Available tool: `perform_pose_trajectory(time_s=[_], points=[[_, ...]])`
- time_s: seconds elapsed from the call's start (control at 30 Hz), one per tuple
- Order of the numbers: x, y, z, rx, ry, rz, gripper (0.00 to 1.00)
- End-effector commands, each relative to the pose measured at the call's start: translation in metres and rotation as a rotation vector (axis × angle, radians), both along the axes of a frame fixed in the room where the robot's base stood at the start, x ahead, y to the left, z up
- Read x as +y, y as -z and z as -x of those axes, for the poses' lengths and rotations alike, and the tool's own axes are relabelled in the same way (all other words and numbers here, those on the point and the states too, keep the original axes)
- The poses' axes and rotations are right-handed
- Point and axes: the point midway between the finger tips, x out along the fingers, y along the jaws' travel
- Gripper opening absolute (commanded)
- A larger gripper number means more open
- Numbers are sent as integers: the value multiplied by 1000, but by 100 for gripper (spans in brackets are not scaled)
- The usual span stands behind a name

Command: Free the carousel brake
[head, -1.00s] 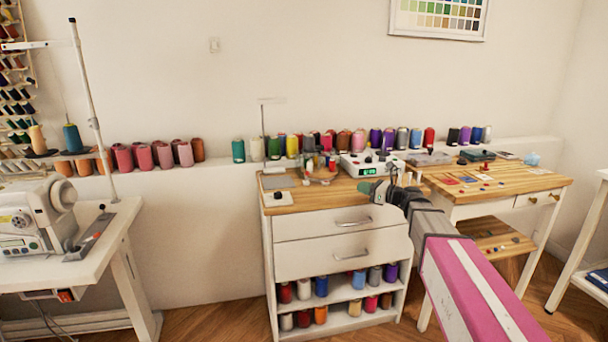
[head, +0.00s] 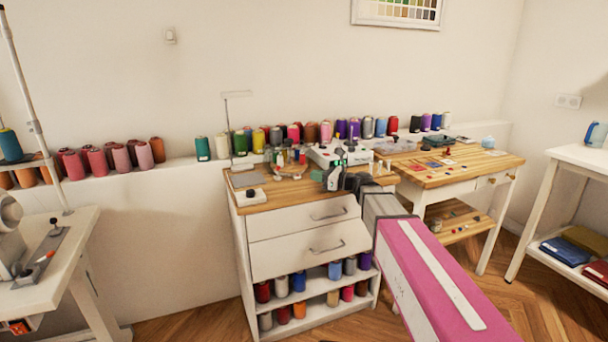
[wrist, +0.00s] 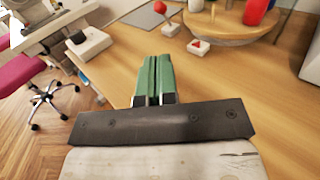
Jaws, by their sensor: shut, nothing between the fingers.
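The round wooden carousel (head: 288,171) stands on the drawer cabinet's top and carries small bottles. The wrist view shows its wooden rim (wrist: 222,37) at the top right. Beside it are a red ball (wrist: 160,7) and a small white block with a red triangle (wrist: 198,46); I cannot tell which part is the brake. My gripper (head: 328,181) is over the cabinet top, right of the carousel in the head view. Its green fingers (wrist: 153,72) are shut together and empty, apart from the carousel in the wrist view.
A white box with a black knob (wrist: 90,42) sits near the cabinet top's edge; the head view shows it at the front left (head: 251,196). A white device (head: 338,154) stands behind my gripper. Bare wood (wrist: 235,85) lies between my fingers and the carousel.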

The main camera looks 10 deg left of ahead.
Motion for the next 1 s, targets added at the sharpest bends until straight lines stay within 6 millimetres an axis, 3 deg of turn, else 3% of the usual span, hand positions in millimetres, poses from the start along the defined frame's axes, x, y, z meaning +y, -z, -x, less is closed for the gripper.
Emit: perform_pose_trajectory(time_s=[0.6,0.8,1.0], points=[[105,0,-28,0,-2,0,0],[121,0,-32,0,-1,0,0],[124,0,-32,0,0,0,0]])
